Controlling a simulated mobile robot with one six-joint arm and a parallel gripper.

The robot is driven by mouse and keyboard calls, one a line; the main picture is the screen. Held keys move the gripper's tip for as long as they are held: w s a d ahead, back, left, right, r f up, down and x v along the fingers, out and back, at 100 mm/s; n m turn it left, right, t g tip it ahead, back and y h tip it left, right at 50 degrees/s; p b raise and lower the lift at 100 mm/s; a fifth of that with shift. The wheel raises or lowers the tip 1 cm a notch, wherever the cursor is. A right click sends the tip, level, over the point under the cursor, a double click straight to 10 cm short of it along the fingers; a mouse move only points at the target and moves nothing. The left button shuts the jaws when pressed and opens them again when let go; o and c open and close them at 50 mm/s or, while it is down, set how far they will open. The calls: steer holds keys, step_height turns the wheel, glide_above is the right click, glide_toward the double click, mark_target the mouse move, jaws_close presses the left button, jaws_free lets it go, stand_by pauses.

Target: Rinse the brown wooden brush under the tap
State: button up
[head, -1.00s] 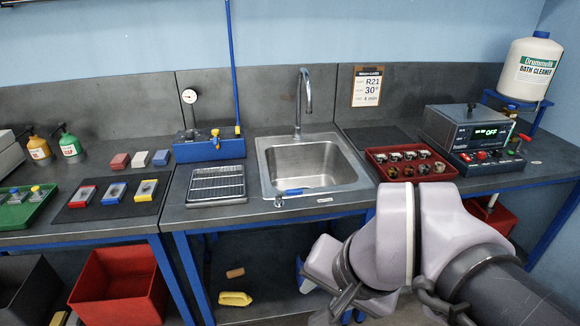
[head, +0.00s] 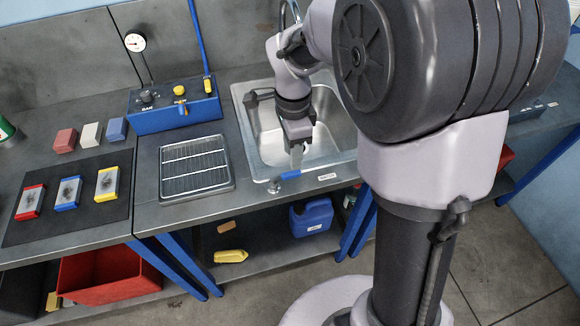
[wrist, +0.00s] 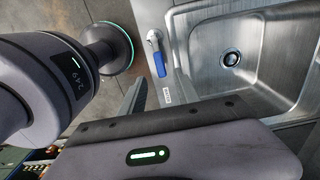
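I cannot clearly make out a brown wooden brush. A small brown block (head: 226,225) lies on the lower shelf, too small to identify. My gripper (head: 296,157) points down over the front part of the steel sink (head: 245,98). The sink's bowl and drain also show in the wrist view (wrist: 231,59). No brush shows at my gripper, and its finger gap is not clear. A valve with a blue lever (head: 290,174) sits at the sink's front edge; the lever also shows in the wrist view (wrist: 160,64). The tap (head: 284,14) is mostly hidden behind my arm.
A wire drying rack (head: 196,166) stands left of the sink. A blue box with a yellow valve (head: 178,112) stands behind it. A dark mat (head: 82,204) carries three colour-framed plates. A yellow item (head: 231,256) and a blue jug (head: 311,218) are on the shelf below.

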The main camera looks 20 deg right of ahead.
mark_target(292, 173)
step_height(292, 173, down, 7)
steer(key=shift+r+b, duration=0.1)
steer(key=shift+b, duration=0.9)
steer(key=shift+r, duration=0.1)
jaws_close()
stand_by(0.4)
